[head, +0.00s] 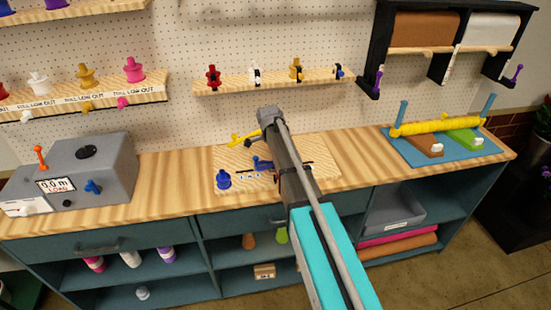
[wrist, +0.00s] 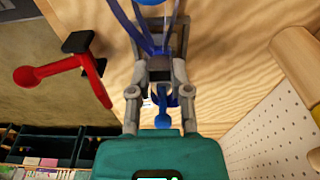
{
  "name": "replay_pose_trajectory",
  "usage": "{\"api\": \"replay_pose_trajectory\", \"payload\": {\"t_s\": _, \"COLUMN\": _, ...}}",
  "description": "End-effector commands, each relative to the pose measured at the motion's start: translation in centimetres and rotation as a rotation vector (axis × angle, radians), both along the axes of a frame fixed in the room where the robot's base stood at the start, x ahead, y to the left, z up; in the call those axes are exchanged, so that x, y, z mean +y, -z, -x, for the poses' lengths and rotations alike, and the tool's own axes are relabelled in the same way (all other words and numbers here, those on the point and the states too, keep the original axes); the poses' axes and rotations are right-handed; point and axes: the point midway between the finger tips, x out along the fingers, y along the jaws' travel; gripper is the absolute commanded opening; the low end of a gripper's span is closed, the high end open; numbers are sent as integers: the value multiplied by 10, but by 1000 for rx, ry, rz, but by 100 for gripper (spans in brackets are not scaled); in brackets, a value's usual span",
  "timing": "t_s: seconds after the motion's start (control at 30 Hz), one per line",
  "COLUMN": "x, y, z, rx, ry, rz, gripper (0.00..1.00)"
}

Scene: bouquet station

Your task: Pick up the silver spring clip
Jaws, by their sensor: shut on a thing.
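In the head view my arm's end is over the pale wooden board (head: 318,171) on the bench, and the arm hides the fingers and any held clip.
A yellow tool (head: 245,138), a blue tool (head: 262,163) and a blue knob (head: 223,180) are at the board. A grey box (head: 112,165) stands left. A blue mat (head: 470,155) with a yellow roller (head: 435,127) lies right. A red tool (wrist: 85,73) shows in the wrist view.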

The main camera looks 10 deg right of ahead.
Motion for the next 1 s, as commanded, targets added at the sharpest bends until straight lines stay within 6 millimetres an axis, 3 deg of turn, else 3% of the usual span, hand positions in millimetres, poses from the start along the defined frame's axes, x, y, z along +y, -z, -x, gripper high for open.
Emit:
{"api": "replay_pose_trajectory", "payload": {"t_s": 0.7, "x": 0, "y": -69, "z": 0, "rx": 0, "ry": 0, "rz": 0, "gripper": 0}}
{"api": "replay_pose_trajectory", "payload": {"t_s": 1.0, "x": 0, "y": -89, "z": 0, "rx": 0, "ry": 0, "rz": 0, "gripper": 0}}
